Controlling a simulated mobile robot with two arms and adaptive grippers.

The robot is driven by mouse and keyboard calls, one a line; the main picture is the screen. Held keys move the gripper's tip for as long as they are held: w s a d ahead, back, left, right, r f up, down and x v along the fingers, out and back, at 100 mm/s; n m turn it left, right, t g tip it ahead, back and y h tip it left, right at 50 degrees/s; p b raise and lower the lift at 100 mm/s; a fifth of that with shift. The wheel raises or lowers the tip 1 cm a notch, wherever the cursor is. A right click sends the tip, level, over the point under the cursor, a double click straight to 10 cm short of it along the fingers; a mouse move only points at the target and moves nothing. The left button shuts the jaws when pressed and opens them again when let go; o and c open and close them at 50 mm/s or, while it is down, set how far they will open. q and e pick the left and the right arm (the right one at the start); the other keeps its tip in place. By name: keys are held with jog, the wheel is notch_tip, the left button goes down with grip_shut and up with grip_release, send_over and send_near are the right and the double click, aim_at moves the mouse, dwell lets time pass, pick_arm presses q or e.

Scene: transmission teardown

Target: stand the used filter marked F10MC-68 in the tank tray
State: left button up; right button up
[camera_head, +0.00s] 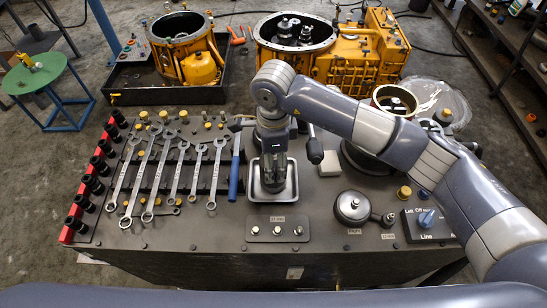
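My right gripper (273,180) comes from the arm on the right and points straight down over a small square metal tray (264,197) on the dark bench. Its fingers reach inside the tray's rim. A dark shape shows between the fingers, but I cannot tell whether it is a filter or part of the gripper. No marking F10MC-68 is readable anywhere. I cannot tell for certain whether this metal tray is the tank tray. My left gripper is not in view.
Several wrenches (174,175) and a blue-handled tool (235,170) lie left of the tray. A round grey part (351,206) and a switch box (427,224) sit right. Orange housings (355,62) stand behind, one in a black tray (150,96).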

jog(key=shift+f, duration=0.1)
jog(key=o, duration=1.7)
jog(key=shift+o, duration=0.2)
